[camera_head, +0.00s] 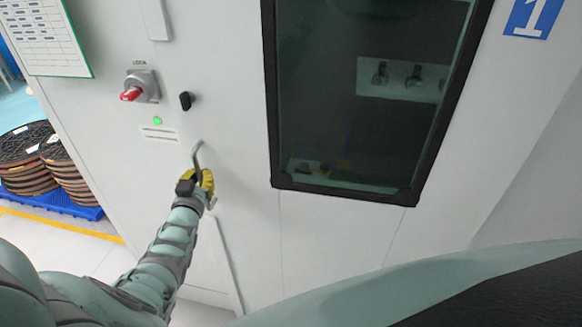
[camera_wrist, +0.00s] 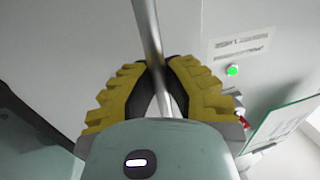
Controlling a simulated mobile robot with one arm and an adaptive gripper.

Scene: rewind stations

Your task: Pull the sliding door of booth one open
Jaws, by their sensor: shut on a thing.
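The white booth door (camera_head: 240,150) fills the middle of the head view, with a dark framed window (camera_head: 350,110) at its upper right. A blue sign with a white "1" (camera_head: 533,17) is at the top right. A grey metal bar handle (camera_head: 197,153) stands on the door, also visible in the wrist view (camera_wrist: 148,35). My gripper (camera_head: 203,181) has yellow ridged fingers. In the wrist view the fingers (camera_wrist: 158,75) are shut around the bar. The handle's middle is hidden by the fingers. Whether the door stands slightly open cannot be told.
A red rotary switch (camera_head: 131,93) on a grey plate, a black knob (camera_head: 186,101) and a lit green lamp (camera_head: 157,121) sit left of the handle. Stacked brown reels (camera_head: 25,160) stand on a blue pallet (camera_head: 65,205) at the far left, behind a yellow floor line (camera_head: 65,226).

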